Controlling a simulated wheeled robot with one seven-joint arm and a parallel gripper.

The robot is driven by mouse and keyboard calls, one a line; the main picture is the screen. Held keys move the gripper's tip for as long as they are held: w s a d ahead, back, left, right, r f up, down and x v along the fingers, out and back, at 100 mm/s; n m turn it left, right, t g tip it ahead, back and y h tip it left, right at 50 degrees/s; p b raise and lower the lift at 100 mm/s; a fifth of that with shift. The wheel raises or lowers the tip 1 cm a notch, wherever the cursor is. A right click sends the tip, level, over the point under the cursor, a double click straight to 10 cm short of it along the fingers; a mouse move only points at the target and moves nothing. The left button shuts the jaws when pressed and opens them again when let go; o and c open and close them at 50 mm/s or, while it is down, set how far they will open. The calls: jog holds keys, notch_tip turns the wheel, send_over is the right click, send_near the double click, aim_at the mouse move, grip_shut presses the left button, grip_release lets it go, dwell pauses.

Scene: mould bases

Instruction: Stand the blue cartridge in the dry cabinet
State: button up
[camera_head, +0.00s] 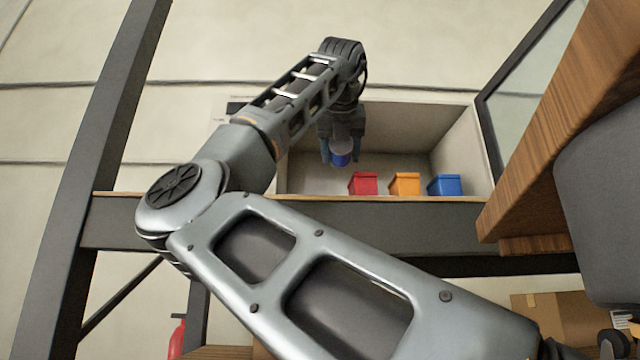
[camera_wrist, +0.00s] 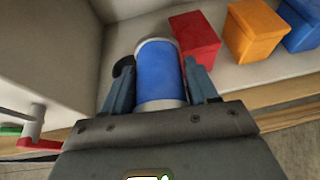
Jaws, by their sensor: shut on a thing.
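The blue cartridge (camera_wrist: 158,72) is a blue cylinder with pale ends. My gripper (camera_wrist: 158,85) is shut on it, one finger on each side. In the head view the cartridge (camera_head: 341,159) shows below my gripper (camera_head: 340,152), inside the open front of the dry cabinet (camera_head: 458,140). The cabinet is a pale box with its glass door (camera_head: 525,75) swung open at the right. The cartridge looks roughly upright in the head view. I cannot tell whether its base touches the cabinet floor.
A red box (camera_head: 363,184), an orange box (camera_head: 405,185) and a blue box (camera_head: 445,186) stand in a row in the cabinet, right of the cartridge. The red box (camera_wrist: 196,42) is close beside it in the wrist view. The cabinet's left wall (camera_wrist: 45,50) is on the other side.

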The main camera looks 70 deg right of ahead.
jog(key=w+f, duration=0.2)
jog(key=w, duration=0.1)
jog(key=w+f, duration=0.1)
jog(key=w, duration=0.1)
jog(key=shift+d, duration=0.25)
jog(key=shift+w+f, duration=0.1)
jog(key=shift+f, duration=0.65)
jog(key=shift+f+p, duration=0.8)
jog(key=shift+f, duration=0.35)
jog(key=shift+c, duration=0.6)
jog(key=o, duration=0.9)
jog(key=shift+o, duration=2.4)
jog(key=shift+f+b, duration=0.1)
jog(key=shift+b, duration=0.2)
